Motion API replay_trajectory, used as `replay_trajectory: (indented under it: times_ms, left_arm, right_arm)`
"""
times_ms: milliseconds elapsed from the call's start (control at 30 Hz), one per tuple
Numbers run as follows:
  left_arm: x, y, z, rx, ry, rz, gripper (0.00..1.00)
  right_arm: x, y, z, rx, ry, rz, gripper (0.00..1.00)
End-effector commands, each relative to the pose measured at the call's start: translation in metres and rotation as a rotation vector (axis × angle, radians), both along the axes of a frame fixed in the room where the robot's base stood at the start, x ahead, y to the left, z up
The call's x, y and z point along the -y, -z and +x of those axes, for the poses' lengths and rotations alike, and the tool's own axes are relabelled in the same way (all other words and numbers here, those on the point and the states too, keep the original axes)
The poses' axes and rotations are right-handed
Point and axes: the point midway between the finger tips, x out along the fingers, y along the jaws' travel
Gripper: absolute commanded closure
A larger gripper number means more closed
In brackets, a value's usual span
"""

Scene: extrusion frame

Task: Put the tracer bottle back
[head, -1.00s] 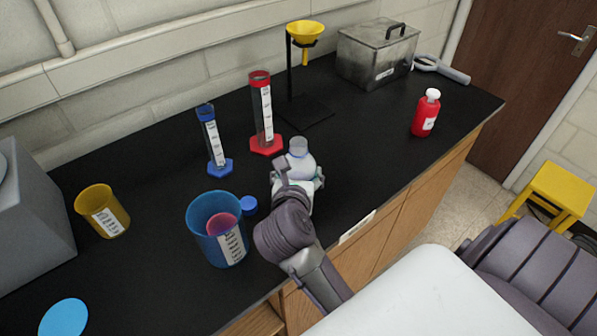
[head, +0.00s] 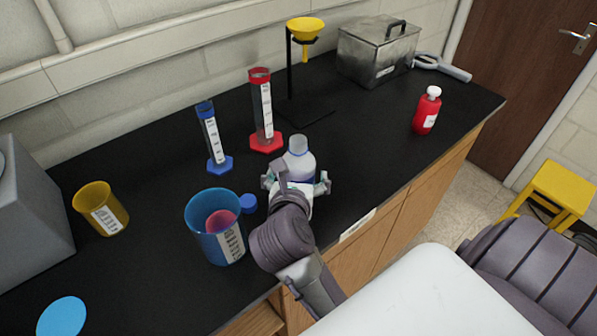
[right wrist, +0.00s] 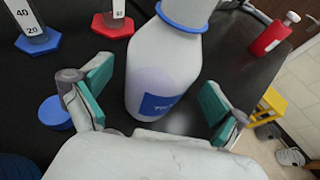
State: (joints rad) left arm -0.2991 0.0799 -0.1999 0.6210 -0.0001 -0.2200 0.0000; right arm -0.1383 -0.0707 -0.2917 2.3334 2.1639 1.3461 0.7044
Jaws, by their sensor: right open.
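A pale, translucent bottle (head: 300,158) with a blue neck ring and a blue label stands upright on the black bench. No cap shows on it in the head view. In the right wrist view the bottle (right wrist: 165,75) stands between the teal finger pads, with a gap on each side. Its label text is only partly readable. My right gripper (head: 297,184) is open on the near side of the bottle. A blue cap (head: 248,203) lies on the bench left of it; it also shows in the right wrist view (right wrist: 54,112). My left gripper is not in view.
Blue (head: 212,140) and red (head: 263,115) graduated cylinders stand behind. A red bottle (head: 427,110) stands at the right, near the bench edge. Bench between is clear.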

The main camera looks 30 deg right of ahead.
Motion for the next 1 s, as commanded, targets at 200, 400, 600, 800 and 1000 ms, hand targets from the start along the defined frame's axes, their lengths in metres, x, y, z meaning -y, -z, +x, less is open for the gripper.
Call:
replay_trajectory:
  times_ms: [200,400,600,800,1000]
  left_arm:
    - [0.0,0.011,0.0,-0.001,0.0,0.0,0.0]
    - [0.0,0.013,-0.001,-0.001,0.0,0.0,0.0]
    - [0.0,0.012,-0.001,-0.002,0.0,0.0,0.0]
    - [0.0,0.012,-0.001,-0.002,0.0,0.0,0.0]
    - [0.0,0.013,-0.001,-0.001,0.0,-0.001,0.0]
  right_arm:
    - [-0.022,-0.011,-0.025,0.0,-0.001,0.003,0.03]
    - [-0.03,-0.018,-0.035,0.0,0.0,0.001,0.03]
    - [-0.03,-0.019,-0.035,0.0,0.001,0.0,0.03]
    - [-0.03,-0.019,-0.035,0.0,0.001,0.0,0.03]
    - [-0.03,-0.019,-0.035,0.0,0.0,0.0,0.03]
